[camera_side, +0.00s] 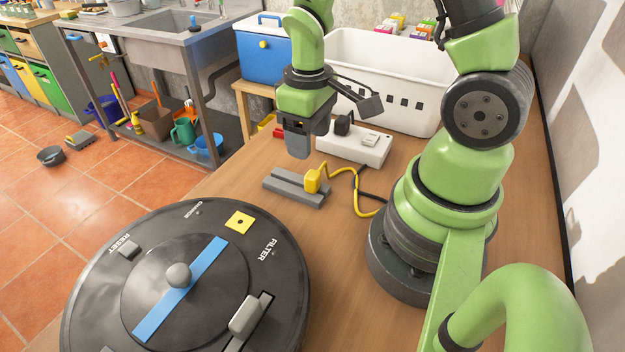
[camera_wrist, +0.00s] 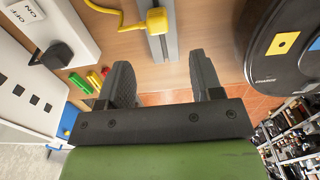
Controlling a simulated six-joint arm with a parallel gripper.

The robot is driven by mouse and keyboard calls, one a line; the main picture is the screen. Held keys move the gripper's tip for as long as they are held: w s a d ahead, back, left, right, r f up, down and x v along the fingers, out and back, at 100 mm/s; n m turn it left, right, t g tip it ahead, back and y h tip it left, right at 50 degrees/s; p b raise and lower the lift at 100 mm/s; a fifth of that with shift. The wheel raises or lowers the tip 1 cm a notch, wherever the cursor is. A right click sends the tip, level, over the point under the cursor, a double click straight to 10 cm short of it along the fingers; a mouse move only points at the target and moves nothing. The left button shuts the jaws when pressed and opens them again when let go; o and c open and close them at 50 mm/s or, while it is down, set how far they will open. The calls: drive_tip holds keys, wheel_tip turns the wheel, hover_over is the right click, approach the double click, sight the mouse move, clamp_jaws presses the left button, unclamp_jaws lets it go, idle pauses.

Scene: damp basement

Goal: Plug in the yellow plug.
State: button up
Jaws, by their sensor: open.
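The yellow plug (camera_side: 312,181) sits on a grey rail-like holder (camera_side: 283,184) on the wooden table, its yellow cord curving right toward my base. It also shows in the wrist view (camera_wrist: 157,20) at the top, beyond my fingertips. The white power strip (camera_side: 372,152) lies behind it with a black plug (camera_side: 344,123) in it and a switch. In the wrist view the strip (camera_wrist: 62,14) is at upper left, with the black plug (camera_wrist: 58,55) below the switch. My gripper (camera_side: 298,145) is open and empty, above and behind the yellow plug. The strip's free sockets are not clearly visible.
A large black round device (camera_side: 130,290) with a blue bar fills the front left. A white basket (camera_side: 390,75) stands behind the strip, with a blue cooler (camera_side: 264,50) to its left. Small coloured pieces (camera_wrist: 90,80) lie near the strip. Bare table lies right of the device.

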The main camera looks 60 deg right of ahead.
sight(313, 173)
drive_tip(key=shift+f, duration=2.35)
drive_tip(key=shift+s+d+f, duration=0.1)
drive_tip(key=shift+s+f, duration=0.05)
drive_tip(key=shift+f, duration=1.15)
drive_tip(key=shift+s+d+f, duration=0.1)
drive_tip(key=shift+f, duration=1.2)
drive_tip(key=c, duration=1)
